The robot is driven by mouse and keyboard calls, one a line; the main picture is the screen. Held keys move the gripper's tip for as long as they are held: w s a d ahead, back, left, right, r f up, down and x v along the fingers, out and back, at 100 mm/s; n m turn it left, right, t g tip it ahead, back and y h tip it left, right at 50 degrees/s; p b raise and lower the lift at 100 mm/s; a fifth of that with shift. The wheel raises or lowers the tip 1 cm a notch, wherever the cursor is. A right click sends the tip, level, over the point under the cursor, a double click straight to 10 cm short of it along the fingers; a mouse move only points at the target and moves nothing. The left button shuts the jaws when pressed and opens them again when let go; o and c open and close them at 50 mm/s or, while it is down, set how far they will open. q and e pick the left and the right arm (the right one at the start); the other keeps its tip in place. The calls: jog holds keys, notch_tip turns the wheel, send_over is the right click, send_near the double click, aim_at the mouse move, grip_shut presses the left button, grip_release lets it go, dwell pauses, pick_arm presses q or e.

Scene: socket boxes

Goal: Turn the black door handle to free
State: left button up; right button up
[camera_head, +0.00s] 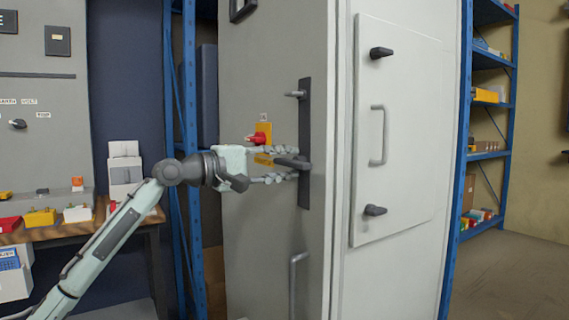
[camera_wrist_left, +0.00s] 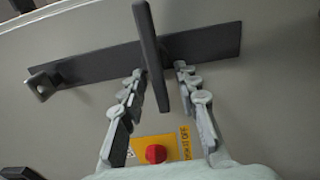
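The black door handle (camera_head: 291,162) is a dark lever on a tall dark plate (camera_head: 304,110) on the grey cabinet door. It lies about level and points left, across the upright plate. My left gripper (camera_head: 296,162) is in front of it, one finger above and one below the lever. In the left wrist view the handle (camera_wrist_left: 155,60) passes between the two open fingers (camera_wrist_left: 161,72). There is a gap to the right finger; the left finger is very close, and I cannot tell whether it touches. My right gripper is not in view.
A red knob (camera_head: 261,138) on a yellow plate sits on the door just left of the handle plate. A small grey peg (camera_head: 296,94) sticks out above the handle. A vertical grab bar (camera_head: 294,284) is below. A blue shelf rack (camera_head: 491,110) stands right.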

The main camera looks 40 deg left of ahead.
pick_arm(q)
jog(key=v, duration=1.2)
dwell(0.5)
